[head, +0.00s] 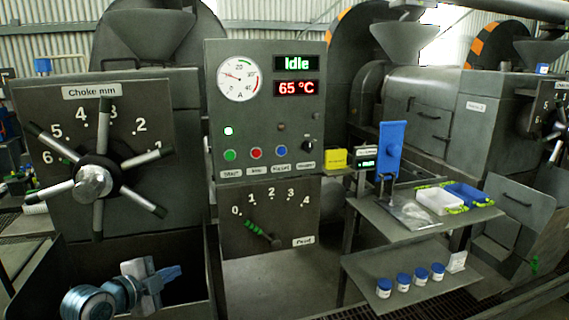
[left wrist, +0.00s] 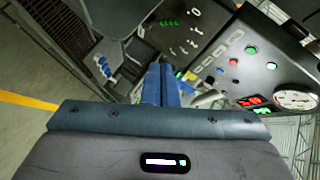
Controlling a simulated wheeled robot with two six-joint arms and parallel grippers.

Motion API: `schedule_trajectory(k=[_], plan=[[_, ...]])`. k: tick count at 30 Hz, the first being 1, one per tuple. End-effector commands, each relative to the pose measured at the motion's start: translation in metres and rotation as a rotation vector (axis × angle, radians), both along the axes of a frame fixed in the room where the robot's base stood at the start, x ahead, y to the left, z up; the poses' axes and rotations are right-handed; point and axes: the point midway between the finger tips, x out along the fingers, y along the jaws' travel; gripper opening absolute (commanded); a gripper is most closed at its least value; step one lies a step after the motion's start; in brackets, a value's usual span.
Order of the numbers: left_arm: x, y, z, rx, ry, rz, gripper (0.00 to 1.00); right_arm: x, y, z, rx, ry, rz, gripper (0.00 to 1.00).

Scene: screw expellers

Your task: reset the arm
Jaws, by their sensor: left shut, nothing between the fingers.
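My left gripper (head: 168,274) is low at the left in the head view, in front of the dark opening below the choke wheel (head: 95,182). Its fingers are shut and empty, pointing right. In the left wrist view the shut blue fingers (left wrist: 161,84) stand at the middle, with the tilted control panel (left wrist: 250,65) beyond them. The gripper looks apart from the wheel, the panel and the feed lever (head: 262,233). My right gripper is not in either view.
The control panel (head: 263,110) reads Idle and 65 °C. Machines with hoppers stand behind. The floor between the feed plate and table looks open.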

Motion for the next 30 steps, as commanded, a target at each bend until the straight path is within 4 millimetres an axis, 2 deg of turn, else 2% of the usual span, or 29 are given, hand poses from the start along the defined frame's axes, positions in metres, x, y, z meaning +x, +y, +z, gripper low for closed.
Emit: schedule_trajectory(k=[1, 5, 6, 8, 9, 12, 15, 18, 24, 30], plan=[[-0.016, -0.004, -0.026, -0.031, 0.074, 0.029, 0.0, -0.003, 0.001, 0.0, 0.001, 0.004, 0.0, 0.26], [-0.067, -0.011, -0.092, -0.136, 0.296, 0.161, 0.0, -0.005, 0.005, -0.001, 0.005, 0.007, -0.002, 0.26], [-0.086, -0.012, -0.111, -0.169, 0.365, 0.215, 0.0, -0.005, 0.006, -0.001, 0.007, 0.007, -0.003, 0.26], [-0.115, -0.013, -0.137, -0.219, 0.463, 0.302, 0.0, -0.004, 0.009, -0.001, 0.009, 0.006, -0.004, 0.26], [-0.136, -0.013, -0.153, -0.253, 0.527, 0.365, 0.0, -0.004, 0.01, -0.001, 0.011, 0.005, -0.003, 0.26], [-0.187, -0.011, -0.185, -0.331, 0.667, 0.533, 0.0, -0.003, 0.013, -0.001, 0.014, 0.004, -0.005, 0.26], [-0.23, -0.008, -0.205, -0.39, 0.765, 0.687, 0.0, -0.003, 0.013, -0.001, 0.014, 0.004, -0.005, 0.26], [-0.263, -0.004, -0.217, -0.434, 0.831, 0.815, 0.0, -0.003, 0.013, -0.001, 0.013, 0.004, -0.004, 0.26], [-0.318, 0.002, -0.23, -0.5, 0.915, 1.03, 0.0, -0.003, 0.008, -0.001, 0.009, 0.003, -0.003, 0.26], [-0.365, 0.009, -0.235, -0.549, 0.963, 1.224, 0.0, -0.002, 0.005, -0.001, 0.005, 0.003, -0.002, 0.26]])
